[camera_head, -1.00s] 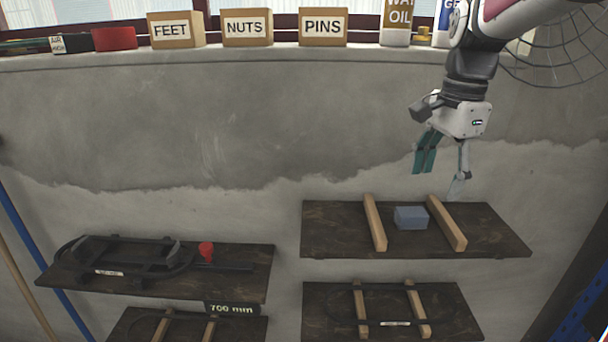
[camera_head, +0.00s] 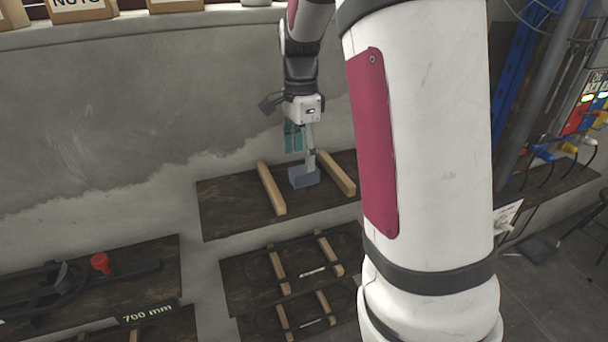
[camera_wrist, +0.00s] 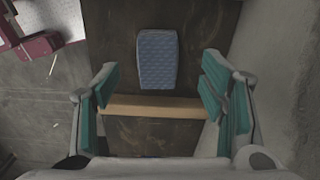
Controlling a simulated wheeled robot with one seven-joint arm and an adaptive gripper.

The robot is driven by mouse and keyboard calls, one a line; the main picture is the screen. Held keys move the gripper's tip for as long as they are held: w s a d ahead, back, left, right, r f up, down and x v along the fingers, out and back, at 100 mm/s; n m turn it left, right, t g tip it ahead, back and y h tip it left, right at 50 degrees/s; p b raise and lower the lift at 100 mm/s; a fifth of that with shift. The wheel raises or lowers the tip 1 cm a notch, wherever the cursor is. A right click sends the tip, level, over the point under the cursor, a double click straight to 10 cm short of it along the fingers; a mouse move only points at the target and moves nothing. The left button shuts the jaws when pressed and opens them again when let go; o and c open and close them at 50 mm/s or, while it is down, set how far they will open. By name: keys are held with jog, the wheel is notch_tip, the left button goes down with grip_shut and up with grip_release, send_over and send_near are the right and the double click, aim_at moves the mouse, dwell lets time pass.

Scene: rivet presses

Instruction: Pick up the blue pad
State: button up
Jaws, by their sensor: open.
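The blue pad (camera_head: 304,177) is a small block lying on a dark wooden shelf (camera_head: 222,206), between two light wooden bars. In the wrist view the pad (camera_wrist: 157,58) shows whole, with a dimpled blue top, beyond one wooden bar (camera_wrist: 150,107). My gripper (camera_head: 302,158) is just above the pad in the head view, and one finger overlaps the pad's outline there. In the wrist view my gripper (camera_wrist: 160,90) is open, its teal-padded fingers wide apart with nothing between them. Whether a finger touches the pad I cannot tell.
The two wooden bars (camera_head: 271,188) flank the pad closely. A grey concrete wall (camera_head: 150,110) stands behind the shelf. Lower shelves hold black looped frames (camera_head: 297,265), and a red part (camera_head: 101,263) sits on the left shelf. My arm hides the shelf's right end.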

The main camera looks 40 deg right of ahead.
aim_at(304, 175)
jog(key=f, duration=0.3)
jog(key=f+p, duration=0.1)
jog(key=f, duration=0.1)
jog(key=shift+s+d, duration=0.2)
jog(key=shift+d, duration=0.05)
jog(key=shift+c, duration=0.2)
jog(key=c, duration=1.1)
